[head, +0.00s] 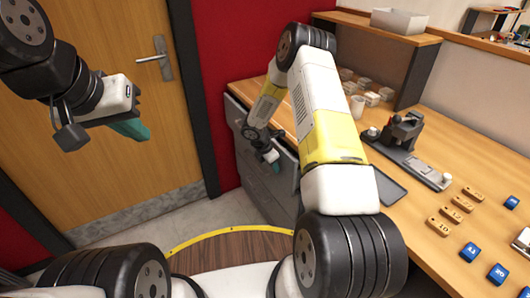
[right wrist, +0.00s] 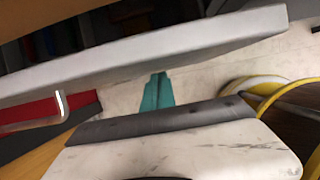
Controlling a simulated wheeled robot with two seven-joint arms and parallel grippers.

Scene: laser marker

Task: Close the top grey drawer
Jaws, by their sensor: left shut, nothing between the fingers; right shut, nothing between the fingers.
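The grey drawer unit (head: 287,192) stands under the left end of the wooden desk, partly hidden behind my right arm. In the right wrist view a pale grey drawer panel (right wrist: 150,52) slants across the upper part, with a dark space holding blurred items behind its edge, so the drawer looks open. My right gripper (head: 271,156) is beside the grey drawer fronts. Its teal fingers also show in the right wrist view (right wrist: 157,92), together and empty, below the panel; contact cannot be told. My left gripper (head: 132,130) is shut and empty in front of the door, away from the drawers.
The desk (head: 440,165) carries a dark machine (head: 402,132), a dark flat tray (head: 388,187), a cup (head: 357,105), several wooden tags (head: 445,208) and blue tags (head: 470,252). A wooden door (head: 110,60) and red wall are left. Some floor (head: 220,217) is clear.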

